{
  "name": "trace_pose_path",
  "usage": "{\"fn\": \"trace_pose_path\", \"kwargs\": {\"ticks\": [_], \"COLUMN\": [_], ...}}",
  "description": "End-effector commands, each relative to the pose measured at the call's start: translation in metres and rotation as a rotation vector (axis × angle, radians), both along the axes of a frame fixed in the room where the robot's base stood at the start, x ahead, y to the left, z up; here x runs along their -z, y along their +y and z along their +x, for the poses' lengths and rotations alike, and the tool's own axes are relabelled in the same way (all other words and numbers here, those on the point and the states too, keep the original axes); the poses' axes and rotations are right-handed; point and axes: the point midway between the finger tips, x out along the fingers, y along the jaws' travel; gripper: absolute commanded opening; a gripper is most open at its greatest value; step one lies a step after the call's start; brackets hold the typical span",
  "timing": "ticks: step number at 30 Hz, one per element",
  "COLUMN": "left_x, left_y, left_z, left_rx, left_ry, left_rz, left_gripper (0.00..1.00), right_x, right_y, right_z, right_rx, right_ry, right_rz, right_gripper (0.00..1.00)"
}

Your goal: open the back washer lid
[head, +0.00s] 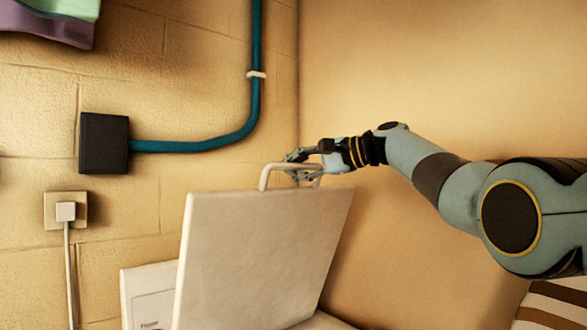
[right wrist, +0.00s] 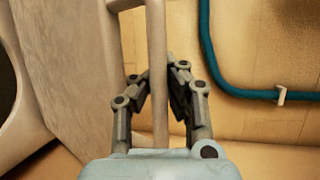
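The back washer lid (head: 260,255) is a cream panel that stands raised, close to upright and a little tilted, in the lower middle of the head view. Its loop handle (head: 266,175) is on the top edge. My right gripper (head: 300,160) is at this handle, its arm coming in from the right. In the right wrist view, the handle bar (right wrist: 158,30) runs between the fingers of my right gripper (right wrist: 160,78), which close in on it from both sides. The lid's face (right wrist: 70,70) shows at left there. My left gripper is out of view.
A pale washer panel (head: 148,280) stands behind the lid. A teal pipe (head: 200,146) runs from a black box (head: 104,143) up the block wall. A plug and socket (head: 66,211) are at left. A dark round opening (right wrist: 8,80) shows in the right wrist view.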

Motion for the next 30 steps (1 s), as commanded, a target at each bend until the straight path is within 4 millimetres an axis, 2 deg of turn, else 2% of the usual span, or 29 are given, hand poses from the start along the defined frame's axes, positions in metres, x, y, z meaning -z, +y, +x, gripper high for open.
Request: {"fn": "trace_pose_path", "kwargs": {"ticks": [1, 10, 19, 26, 30], "left_x": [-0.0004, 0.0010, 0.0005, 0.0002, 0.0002], "left_y": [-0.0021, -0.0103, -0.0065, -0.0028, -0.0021], "left_z": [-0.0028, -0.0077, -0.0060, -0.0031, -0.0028], "left_rx": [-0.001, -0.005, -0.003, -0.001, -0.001], "left_ry": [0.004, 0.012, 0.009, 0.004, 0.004], "left_rz": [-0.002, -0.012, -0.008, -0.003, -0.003], "left_gripper": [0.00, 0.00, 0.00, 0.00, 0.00], "right_x": [-0.0067, -0.0070, -0.0045, -0.0025, -0.0028], "right_y": [-0.0012, -0.0015, -0.0012, -0.0007, -0.0072], "right_z": [0.0008, 0.0008, 0.0006, 0.0003, -0.0025], "right_rx": [0.003, 0.003, 0.002, 0.001, 0.002], "right_ry": [-0.010, -0.011, -0.007, -0.004, -0.004], "right_rz": [0.001, 0.002, 0.001, 0.000, 0.000], "right_gripper": [0.00, 0.00, 0.38, 0.38, 0.38]}}
